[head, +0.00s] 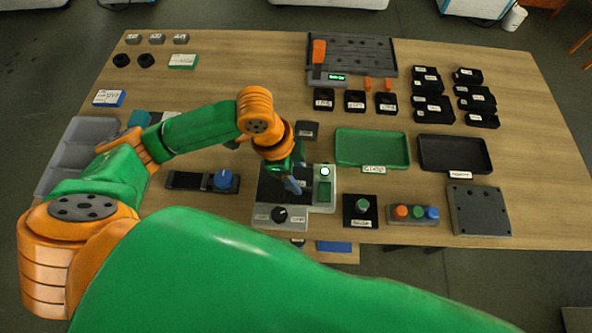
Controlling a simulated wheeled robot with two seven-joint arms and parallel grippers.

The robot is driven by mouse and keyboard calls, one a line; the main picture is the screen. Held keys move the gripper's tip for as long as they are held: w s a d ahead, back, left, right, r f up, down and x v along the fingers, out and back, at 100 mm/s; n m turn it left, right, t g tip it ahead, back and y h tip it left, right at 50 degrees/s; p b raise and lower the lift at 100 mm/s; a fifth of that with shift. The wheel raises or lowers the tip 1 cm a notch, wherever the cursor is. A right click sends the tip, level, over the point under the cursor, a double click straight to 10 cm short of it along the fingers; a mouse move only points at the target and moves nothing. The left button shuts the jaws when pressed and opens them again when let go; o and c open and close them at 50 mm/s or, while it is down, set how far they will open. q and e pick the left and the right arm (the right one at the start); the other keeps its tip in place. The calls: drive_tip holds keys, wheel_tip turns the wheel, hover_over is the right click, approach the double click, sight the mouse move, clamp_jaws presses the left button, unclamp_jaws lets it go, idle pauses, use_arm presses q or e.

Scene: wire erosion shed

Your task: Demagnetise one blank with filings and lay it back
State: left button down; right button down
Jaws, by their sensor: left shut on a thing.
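My left gripper (291,181) points down over a flat device with a black plate (268,190), a dark knob (280,214) and a pale base. It is shut on a small blue-grey piece (292,186), mostly hidden by the gripper; I cannot tell for certain that it is a blank, or whether it touches the plate. A green tray (372,149) and a black tray (455,154), both labelled, lie to the right and look empty. My right gripper is out of view.
Small black bins (432,108) stand at the back right. A dark rack (352,54) is at the back. A green-button box (361,210), a three-button box (414,213) and a grey plate (480,210) line the front right. My left arm covers part of the left side.

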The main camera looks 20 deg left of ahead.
sight(264, 181)
use_arm(q)
drive_tip(key=shift+r, duration=0.1)
drive_tip(key=shift+f, duration=0.4)
idle(0.5)
drive_tip(key=shift+s+a+p, duration=0.2)
drive_tip(key=shift+a+p, duration=0.1)
drive_tip(key=shift+a, duration=0.35)
drive_tip(key=shift+s+a+p, duration=0.2)
drive_tip(key=shift+a+p, duration=0.1)
drive_tip(key=shift+a, duration=0.3)
drive_tip(key=shift+a, duration=0.1)
drive_tip(key=shift+s+a+p, duration=0.2)
drive_tip(key=shift+a, duration=0.45)
drive_tip(key=shift+s+a+p, duration=0.15)
drive_tip(key=shift+a, duration=0.45)
drive_tip(key=shift+s+a+p, duration=0.15)
drive_tip(key=shift+s+a, duration=0.1)
drive_tip(key=shift+a, duration=0.4)
drive_tip(key=shift+s+a+p, duration=0.15)
drive_tip(key=shift+s+a, duration=0.05)
drive_tip(key=shift+a, duration=0.45)
